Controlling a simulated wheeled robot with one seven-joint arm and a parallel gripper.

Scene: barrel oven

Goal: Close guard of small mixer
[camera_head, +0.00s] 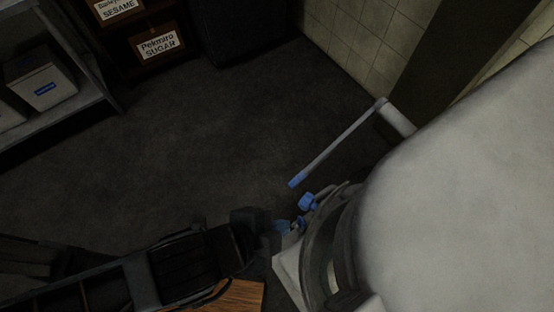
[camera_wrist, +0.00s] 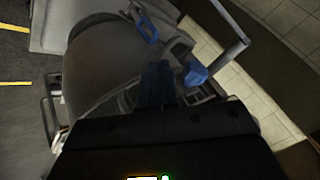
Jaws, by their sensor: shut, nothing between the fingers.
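The mixer (camera_head: 470,180) is a large pale grey body filling the right of the head view. A dark, curved rim that looks like its guard (camera_head: 318,245) shows at its lower left, partly hidden. A blue knob (camera_head: 308,201) sits beside the rim; a blue knob also shows in the wrist view (camera_wrist: 195,73). My gripper (camera_head: 281,226) is close to the rim, left of and below the knob. In the wrist view my gripper (camera_wrist: 159,75) is shut and empty, just left of the blue knob. Contact with the mixer cannot be told.
A long lever (camera_head: 338,144) with a blue tip sticks out from the mixer. A shelf (camera_head: 60,128) with white boxes stands at the left. Labelled bins (camera_head: 158,44) stand at the back. The dark floor (camera_head: 190,130) between is clear.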

